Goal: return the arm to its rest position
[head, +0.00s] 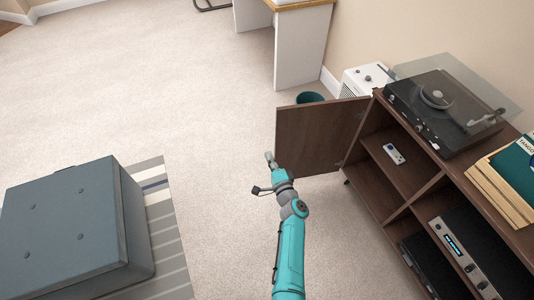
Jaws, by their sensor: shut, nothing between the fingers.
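My arm reaches up from the bottom of the head view, teal with grey joints. My gripper (270,160) is small in the picture, shut and empty. It appears in front of the left part of an open brown cabinet door (318,136). I cannot tell whether it touches the door.
The brown cabinet (425,180) on the right holds a remote-like white device (394,154) and a silver-fronted unit (466,262). A turntable (437,100) and records (508,172) are on top. A blue-grey ottoman (70,225) stands on a striped rug (165,235). Open carpet (200,110) lies between.

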